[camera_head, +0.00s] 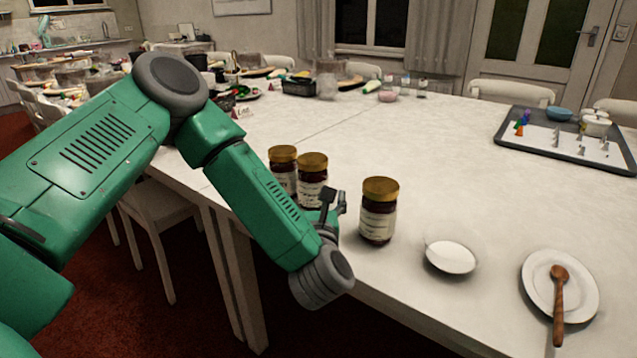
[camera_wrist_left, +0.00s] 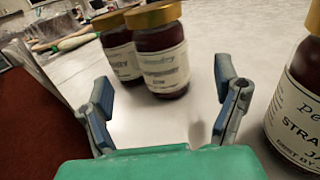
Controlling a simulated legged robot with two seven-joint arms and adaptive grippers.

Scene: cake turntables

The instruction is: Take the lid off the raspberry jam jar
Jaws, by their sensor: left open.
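Three jam jars with gold lids and dark red contents stand upright on the white table. The nearest jar (camera_head: 378,222) is to the right of my left gripper (camera_head: 333,203); its label in the left wrist view (camera_wrist_left: 296,112) begins "STRA". Two more jars, a middle one (camera_head: 312,190) and a rear one (camera_head: 282,180), stand close together beyond the gripper. In the wrist view, the middle jar (camera_wrist_left: 162,66) and rear jar (camera_wrist_left: 122,60) have labels ending in "BERRY"; I cannot tell which is raspberry. My left gripper is open and empty, its fingers spread short of the middle jar. All lids are on.
A small white bowl (camera_head: 450,257) and a plate (camera_head: 533,280) with a wooden spoon (camera_head: 558,305) lie to the right. A dark tray (camera_head: 510,148) is at the far right. The table's front edge runs beneath my left arm. The table's centre is clear.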

